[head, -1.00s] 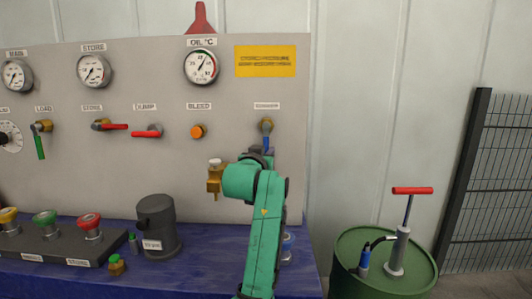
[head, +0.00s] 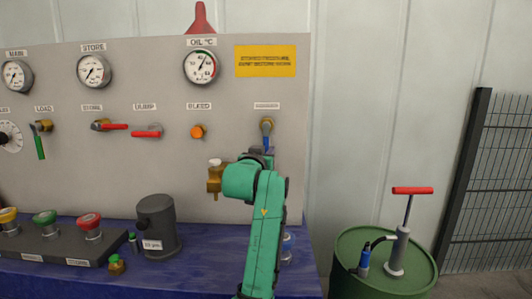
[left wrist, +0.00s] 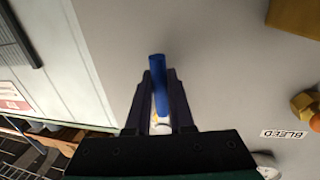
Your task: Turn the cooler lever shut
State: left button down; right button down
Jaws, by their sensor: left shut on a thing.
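The cooler lever (head: 267,138) has a blue handle and hangs down from a brass valve (head: 267,124) at the right end of the grey panel, below a small label too blurred to read. My left gripper (head: 266,151) is at the lower part of the handle, with the green arm hiding much of it from the head view. In the left wrist view the blue handle (left wrist: 157,70) stands between the two dark fingers of my left gripper (left wrist: 159,88), which are shut on it. My right gripper is in neither view.
A brass fitting (head: 214,178) shows just left of my wrist. The orange BLEED knob (head: 198,131) and red DUMP lever (head: 147,133) are further left. A dark canister (head: 158,228) stands on the blue bench. A green drum (head: 350,247) with a pump stands right.

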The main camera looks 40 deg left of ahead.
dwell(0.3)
pick_arm(q)
jog(key=s+a+m+p, duration=0.1)
jog(key=m+p, duration=0.1)
jog(key=p, duration=0.1)
jog(key=s+a+r+m+g+p, duration=0.1)
jog(key=m+p, duration=0.2)
jog(key=p, duration=0.1)
jog(key=s+a+r+m+p, duration=0.1)
jog(key=m+p, duration=0.2)
jog(key=shift+a+r+g, duration=0.25)
jog(key=shift+a+g, duration=0.15)
jog(key=r+m+p, duration=0.1)
jog(key=m+p, duration=0.1)
jog(key=p, duration=0.1)
jog(key=a+r+m+g+p, duration=0.1)
jog(key=m+p, duration=0.1)
jog(key=p, duration=0.1)
jog(key=s+r+m+y+p, duration=0.1)
jog(key=p, duration=0.2)
jog(key=shift+s+a+r+m, duration=0.1)
jog(key=shift+a+r+m, duration=0.25)
jog(key=shift+m, duration=0.05)
jog(key=shift+r+m+g+y+p, duration=0.45)
jog(key=shift+m+p, duration=0.55)
jog(key=shift+p, duration=0.45)
jog(key=c, duration=0.8)
grip_release()
